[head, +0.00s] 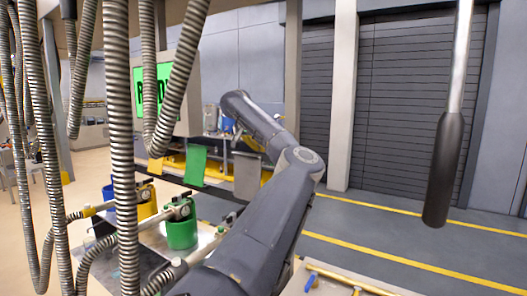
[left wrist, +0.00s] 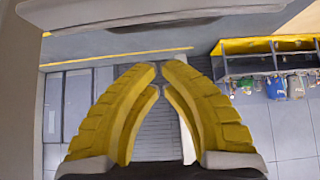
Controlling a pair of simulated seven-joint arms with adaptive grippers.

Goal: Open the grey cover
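A grey flat panel (head: 247,177), which looks like the grey cover, hangs tilted at the front of a low yellow-edged unit in the middle of the head view. A similar green panel (head: 194,166) hangs to its left. My left arm reaches across the head view, and its far end is above and behind the grey panel. My left gripper (left wrist: 160,72) shows in the left wrist view with its yellow fingertips together and nothing visible between them. I cannot tell whether it touches the cover. My right gripper is in neither view.
A green container (head: 181,229) and a yellow one (head: 146,201) stand on a table at lower left. Ribbed hoses (head: 120,130) hang in front at left. A dark handle (head: 439,170) hangs on a rod at right. The floor before the shutters is clear.

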